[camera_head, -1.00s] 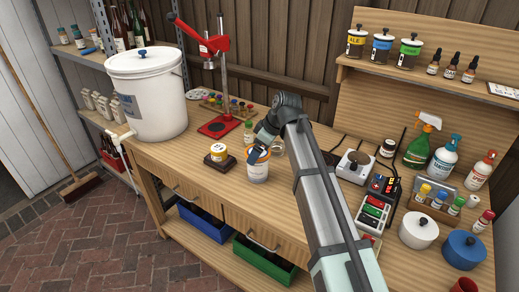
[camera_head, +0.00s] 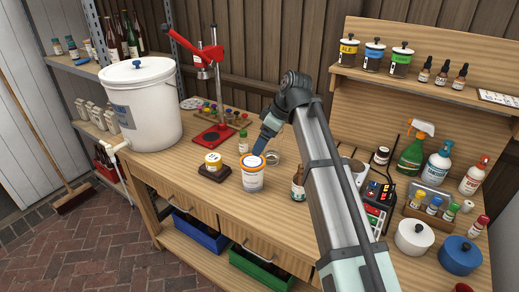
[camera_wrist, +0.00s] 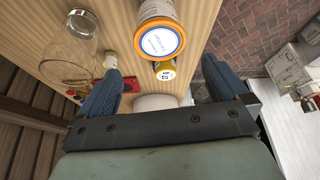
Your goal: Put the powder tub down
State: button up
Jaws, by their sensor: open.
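The powder tub, a white tub with an orange-rimmed lid and a round white label on top (camera_head: 253,177), stands upright on the wooden bench (camera_head: 190,211). It also shows in the wrist view (camera_wrist: 160,40), ahead of the fingers at the top. My gripper (camera_head: 266,146) is just above and behind the tub in the head view. In the wrist view its two blue fingers (camera_wrist: 162,88) are spread wide with nothing held between them. The tub is apart from both fingers there.
A small yellow-lidded jar (camera_head: 213,159) on a dark block stands left of the tub. A brown bottle (camera_head: 298,184) stands to its right, close to my arm. A clear glass (camera_wrist: 68,60) is nearby. A red bottle capper (camera_head: 213,134) stands behind.

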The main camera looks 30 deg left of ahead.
jog(key=shift+v, duration=1.35)
